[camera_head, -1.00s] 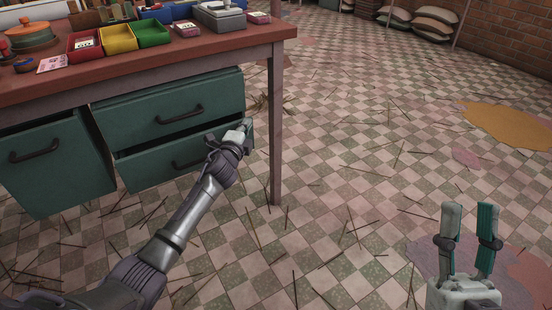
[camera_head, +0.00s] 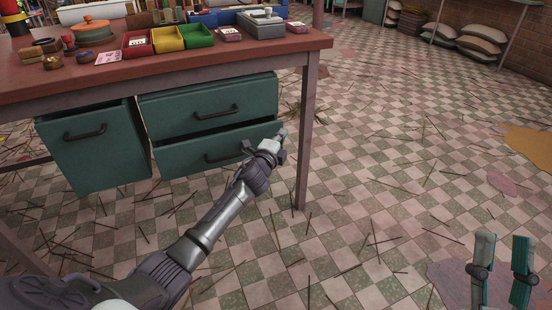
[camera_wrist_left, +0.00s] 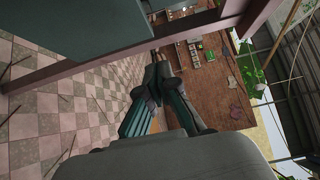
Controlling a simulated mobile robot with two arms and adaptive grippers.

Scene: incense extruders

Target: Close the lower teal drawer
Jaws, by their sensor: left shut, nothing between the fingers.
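The lower teal drawer (camera_head: 195,158) is under the table's right part, its front standing out a little with a dark gap above it. Its dark handle (camera_head: 225,154) is partly behind my left arm. My left gripper (camera_head: 281,138) is shut and empty at the right end of that drawer front; I cannot tell whether it touches. In the left wrist view, its fingers (camera_wrist_left: 155,62) are together, near a teal panel (camera_wrist_left: 85,25) and a table leg. My right gripper (camera_head: 502,262) is open and empty over the floor at the lower right.
The upper teal drawer (camera_head: 180,115) is directly above. Another teal drawer (camera_head: 90,155) stands out at the left. A table leg (camera_head: 305,150) is just right of my left gripper. The tabletop (camera_head: 220,58) holds coloured bins. Sticks litter the otherwise open tiled floor.

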